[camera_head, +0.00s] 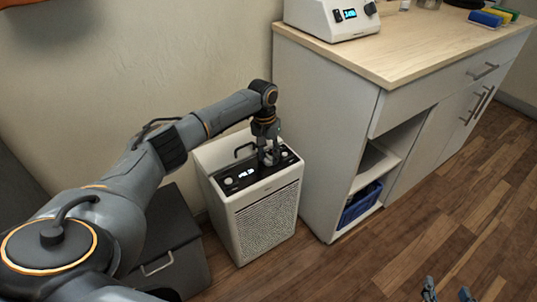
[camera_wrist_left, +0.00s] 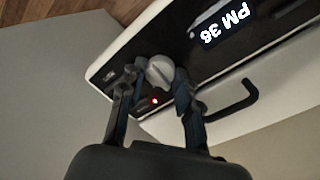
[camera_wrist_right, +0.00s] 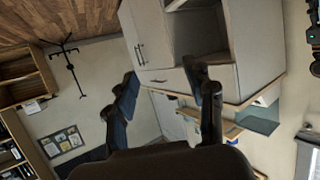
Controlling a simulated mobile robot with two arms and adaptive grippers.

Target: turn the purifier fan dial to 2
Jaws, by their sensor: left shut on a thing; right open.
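The white purifier (camera_head: 268,215) stands on the floor beside the cabinet, with a black top panel and a lit display (camera_head: 247,173). In the left wrist view the display (camera_wrist_left: 226,25) reads PM 36, upside down. My left gripper (camera_head: 268,157) reaches down to the right end of the panel. In the left wrist view its fingers are shut on a grey round dial (camera_wrist_left: 160,70), one on each side. A small red light glows beside it. The dial's setting marks are too small to read. My right gripper (camera_head: 446,294) is open and empty, low at the right.
A wood-topped cabinet (camera_head: 320,130) stands right of the purifier, with a white device (camera_head: 332,18) on top and a blue basket (camera_head: 360,203) on a low shelf. A dark grey box (camera_head: 165,245) stands to its left. The wooden floor in front is clear.

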